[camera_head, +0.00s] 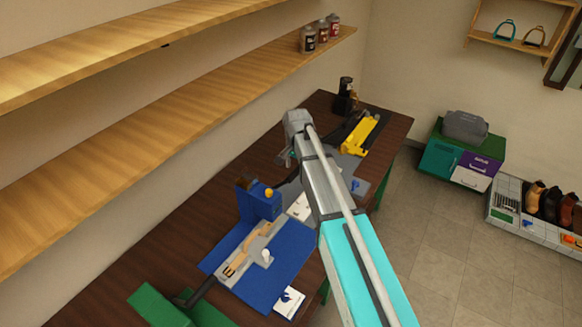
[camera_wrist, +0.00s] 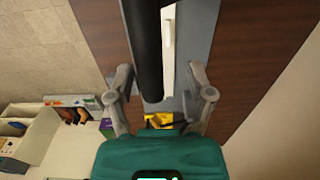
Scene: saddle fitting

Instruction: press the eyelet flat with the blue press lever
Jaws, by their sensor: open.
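A blue press-like block (camera_head: 257,204) with an orange knob stands at the back of a blue mat (camera_head: 285,262). I cannot clearly make out its lever. A tan strap (camera_head: 238,260) lies on a grey plate on the mat. The eyelet is too small to tell. My arm reaches over the bench, and in the head view my gripper is mostly hidden beyond its end. In the wrist view my gripper (camera_wrist: 160,74) has its fingers wide apart. A dark cylinder (camera_wrist: 147,45) shows between them, with no contact visible; nothing appears held.
A yellow tool (camera_head: 360,135) lies on a grey mat at the bench's far end, near a black device (camera_head: 346,95). A white card (camera_head: 289,301) lies at the blue mat's front corner. Wooden shelves (camera_head: 170,122) hang along the left wall. Open floor (camera_head: 450,250) lies right.

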